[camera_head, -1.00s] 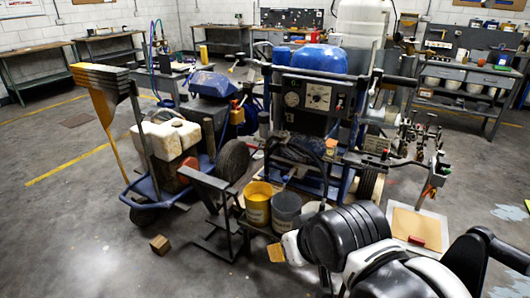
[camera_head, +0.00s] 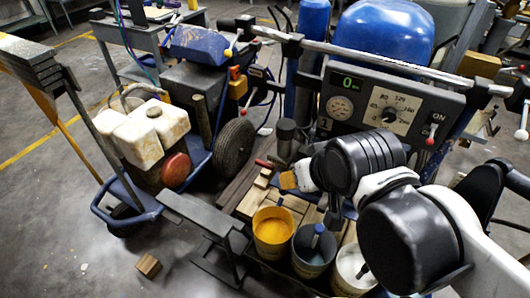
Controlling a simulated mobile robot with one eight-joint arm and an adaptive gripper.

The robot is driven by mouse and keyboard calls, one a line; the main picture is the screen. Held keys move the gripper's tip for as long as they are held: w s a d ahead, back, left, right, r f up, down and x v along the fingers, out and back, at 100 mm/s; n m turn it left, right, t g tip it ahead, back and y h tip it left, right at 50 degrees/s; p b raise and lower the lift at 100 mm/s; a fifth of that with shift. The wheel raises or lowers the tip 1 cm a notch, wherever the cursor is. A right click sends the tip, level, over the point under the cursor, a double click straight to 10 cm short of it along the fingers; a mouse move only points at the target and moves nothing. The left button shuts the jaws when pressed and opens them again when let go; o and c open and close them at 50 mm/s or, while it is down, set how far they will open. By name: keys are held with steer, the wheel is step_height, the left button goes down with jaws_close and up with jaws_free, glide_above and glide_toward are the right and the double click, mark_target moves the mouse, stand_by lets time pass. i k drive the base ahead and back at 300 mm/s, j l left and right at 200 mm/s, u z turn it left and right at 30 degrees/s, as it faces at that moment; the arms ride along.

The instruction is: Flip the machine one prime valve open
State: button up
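A line striper with a blue tank (camera_head: 385,38) and a dark control panel (camera_head: 398,104) fills the upper right. The panel has a gauge, a dial and a green display reading 0. A small red handle (camera_head: 265,164) sticks out left of a grey cylinder below the panel; I cannot tell whether it is the prime valve. A red-tipped lever (camera_head: 431,134) is at the panel's right by the word ON. My gripper is mostly hidden behind my black and white arm; a tan piece (camera_head: 289,180) shows at the arm's far end, close to the red handle. No finger gap shows.
Yellow (camera_head: 273,228), grey-blue (camera_head: 314,247) and white (camera_head: 353,268) paint pails stand below my arm. A second machine with a white tank (camera_head: 143,133) and a black wheel (camera_head: 234,148) is at left. A wood block (camera_head: 148,265) lies on open floor.

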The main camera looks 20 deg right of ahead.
mark_target(260, 163)
steer(key=i+j+z, duration=0.25)
steer(key=j+z, duration=0.15)
steer(key=j, duration=0.3)
steer(key=i+j+z, duration=0.15)
steer(key=j+z, duration=0.25)
steer(key=j, duration=0.35)
steer(key=j+z, duration=0.35)
steer(key=j, duration=0.4)
steer(key=j+z, duration=0.4)
steer(key=j, duration=0.4)
